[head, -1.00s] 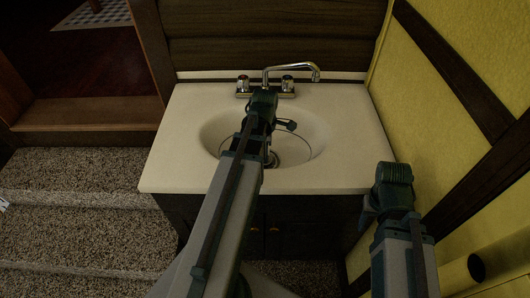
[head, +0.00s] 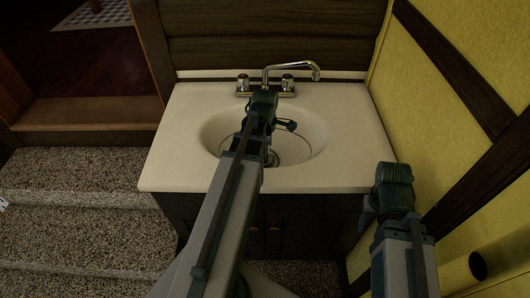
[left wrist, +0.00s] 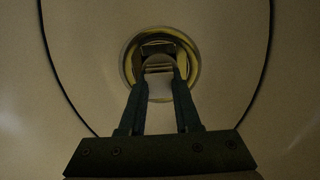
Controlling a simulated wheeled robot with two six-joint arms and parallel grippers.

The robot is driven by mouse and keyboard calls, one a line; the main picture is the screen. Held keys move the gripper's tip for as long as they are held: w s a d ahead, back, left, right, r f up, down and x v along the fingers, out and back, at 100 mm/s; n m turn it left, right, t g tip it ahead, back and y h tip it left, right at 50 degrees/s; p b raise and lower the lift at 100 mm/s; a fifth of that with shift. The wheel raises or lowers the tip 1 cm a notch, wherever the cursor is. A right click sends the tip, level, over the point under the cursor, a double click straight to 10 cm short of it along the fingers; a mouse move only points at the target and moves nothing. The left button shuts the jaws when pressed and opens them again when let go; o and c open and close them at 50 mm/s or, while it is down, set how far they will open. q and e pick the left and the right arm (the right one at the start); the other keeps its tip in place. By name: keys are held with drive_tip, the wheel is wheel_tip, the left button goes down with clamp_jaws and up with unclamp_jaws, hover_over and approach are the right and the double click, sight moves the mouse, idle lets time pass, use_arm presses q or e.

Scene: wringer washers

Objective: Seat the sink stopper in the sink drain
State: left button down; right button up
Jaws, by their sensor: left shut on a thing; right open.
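My left gripper (left wrist: 159,70) is shut on the sink stopper (left wrist: 160,82), which looks pale and small between the fingertips in the left wrist view. The sink drain (left wrist: 191,68) is a yellowish ring around the fingertips and the stopper in that view. I cannot tell whether the stopper touches the drain or is above it. In the head view my left arm reaches over the sink basin (head: 222,132) and hides most of the fingers and the stopper. My right gripper (head: 368,213) is open and apart from the sink, at the counter's right front.
A chrome faucet (head: 292,70) with two handles stands behind the basin, close to my left wrist. The white countertop (head: 175,150) is clear. A yellow wall (head: 440,130) with dark beams is close on the right. Carpeted steps (head: 75,190) lie to the left.

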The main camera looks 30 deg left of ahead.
use_arm(q)
drive_tip(key=shift+s+d+f, duration=0.1)
drive_tip(key=shift+s, duration=0.05)
drive_tip(key=c, duration=0.7)
unclamp_jaws()
drive_tip(key=shift+o, duration=0.8)
drive_tip(key=shift+f, duration=0.1)
drive_tip(key=shift+o, duration=0.4)
drive_tip(key=o, duration=0.3)
drive_tip(key=shift+o, duration=0.2)
drive_tip(key=shift+r+p, duration=3.55)
drive_tip(key=shift+r, duration=0.05)
